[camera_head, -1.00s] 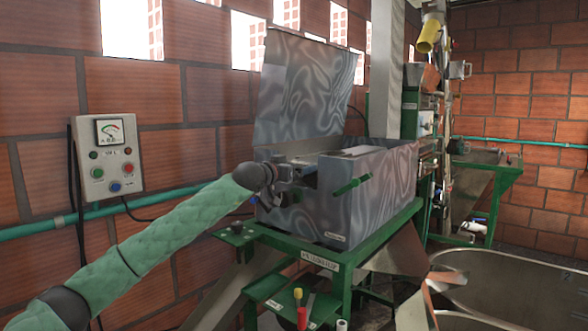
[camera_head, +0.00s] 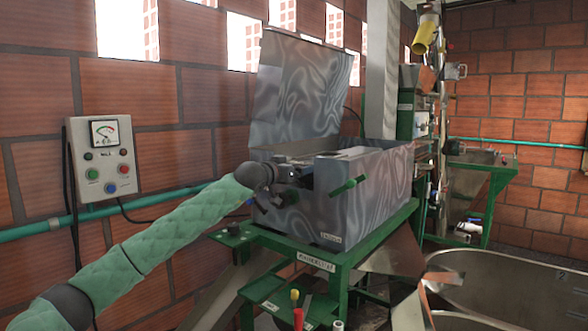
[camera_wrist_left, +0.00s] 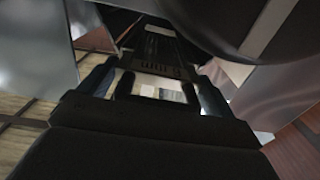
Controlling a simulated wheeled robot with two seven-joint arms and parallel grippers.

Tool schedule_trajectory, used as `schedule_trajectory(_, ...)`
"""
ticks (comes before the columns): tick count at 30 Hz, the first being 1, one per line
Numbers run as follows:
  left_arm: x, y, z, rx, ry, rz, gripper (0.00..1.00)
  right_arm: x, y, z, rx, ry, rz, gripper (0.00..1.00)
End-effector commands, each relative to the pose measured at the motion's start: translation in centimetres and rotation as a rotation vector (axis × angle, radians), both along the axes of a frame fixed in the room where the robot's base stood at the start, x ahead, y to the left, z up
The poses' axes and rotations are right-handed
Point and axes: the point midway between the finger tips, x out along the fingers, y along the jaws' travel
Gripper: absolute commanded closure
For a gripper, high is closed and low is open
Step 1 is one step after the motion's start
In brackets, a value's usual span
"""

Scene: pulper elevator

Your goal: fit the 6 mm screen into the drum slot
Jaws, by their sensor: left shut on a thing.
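The grey metal pulper housing (camera_head: 370,195) stands on a green frame with its lid (camera_head: 300,85) raised. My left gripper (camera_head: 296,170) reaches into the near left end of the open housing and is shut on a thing. In the left wrist view my left gripper (camera_wrist_left: 160,85) has a dark, slotted flat piece between its fingers, which may be the screen; its size cannot be read. Curved dark metal (camera_wrist_left: 235,25) lies close above it. The drum slot cannot be made out clearly. My right gripper is not in view.
A green handle (camera_head: 349,186) sticks out of the housing's front. A control box (camera_head: 104,158) hangs on the brick wall at left. A large metal basin (camera_head: 510,290) is at lower right. A small shelf with a red-handled tool (camera_head: 298,318) is below the housing.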

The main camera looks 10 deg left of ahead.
Motion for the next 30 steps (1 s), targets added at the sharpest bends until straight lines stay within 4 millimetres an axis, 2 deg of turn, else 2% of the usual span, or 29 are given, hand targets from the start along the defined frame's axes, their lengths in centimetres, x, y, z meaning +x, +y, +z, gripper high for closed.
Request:
schedule_trajectory(18, 1.04, -0.59, 0.1, 0.0, -0.001, 0.0, 0.62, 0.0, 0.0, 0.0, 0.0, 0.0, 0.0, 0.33)
schedule_trajectory(19, 1.07, -0.59, 0.09, 0.0, -0.001, 0.0, 0.08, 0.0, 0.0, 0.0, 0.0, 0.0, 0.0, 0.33)
schedule_trajectory(20, 1.05, -0.58, 0.09, 0.0, -0.001, 0.0, 0.02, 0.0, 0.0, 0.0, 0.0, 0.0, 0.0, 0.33)
schedule_trajectory(30, 0.65, -0.36, -0.17, 0.001, 0.0, 0.0, 0.0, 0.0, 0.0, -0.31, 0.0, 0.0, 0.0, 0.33)
